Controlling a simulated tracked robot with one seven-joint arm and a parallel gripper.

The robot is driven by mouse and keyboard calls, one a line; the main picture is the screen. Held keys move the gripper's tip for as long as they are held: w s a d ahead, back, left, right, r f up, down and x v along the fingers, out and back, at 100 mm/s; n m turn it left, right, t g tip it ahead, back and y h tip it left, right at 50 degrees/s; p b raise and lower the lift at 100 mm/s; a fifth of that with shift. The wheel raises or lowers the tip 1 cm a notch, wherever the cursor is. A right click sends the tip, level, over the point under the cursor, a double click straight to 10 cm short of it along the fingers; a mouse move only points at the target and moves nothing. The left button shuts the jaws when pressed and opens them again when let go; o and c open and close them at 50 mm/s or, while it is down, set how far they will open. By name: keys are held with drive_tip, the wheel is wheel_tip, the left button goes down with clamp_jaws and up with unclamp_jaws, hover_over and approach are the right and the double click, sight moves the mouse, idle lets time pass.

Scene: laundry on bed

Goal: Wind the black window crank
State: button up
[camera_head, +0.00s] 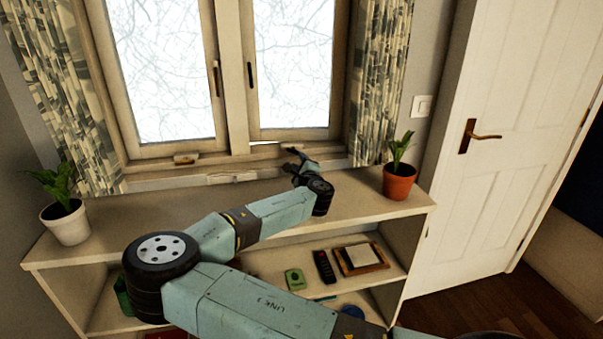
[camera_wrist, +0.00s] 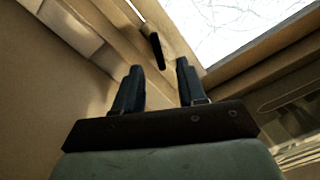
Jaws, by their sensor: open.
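My gripper (camera_head: 301,160) is at the windowsill below the right window pane, near the bottom of the frame. In the wrist view its two dark fingers (camera_wrist: 160,70) are apart with nothing between them. A short black bar, seemingly the window crank (camera_wrist: 157,51), stands out from the wooden frame just beyond the fingertips, roughly in line with the gap between them. I see no contact with it. In the head view the crank cannot be told apart from my gripper, which covers that spot. The right window (camera_head: 293,65) shows a thin bright gap at its lower edge.
A wooden shelf unit (camera_head: 395,205) stands below the window. A plant in a terracotta pot (camera_head: 399,182) is right of my gripper; another in a white pot (camera_head: 66,222) is far left. A patterned curtain (camera_head: 384,75) hangs at the right. The shelf top between the pots holds no loose objects.

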drive_tip(key=shift+v, duration=2.65)
drive_tip(key=shift+a, duration=0.1)
drive_tip(key=v, duration=1.3)
drive_tip(key=shift+s, duration=0.4)
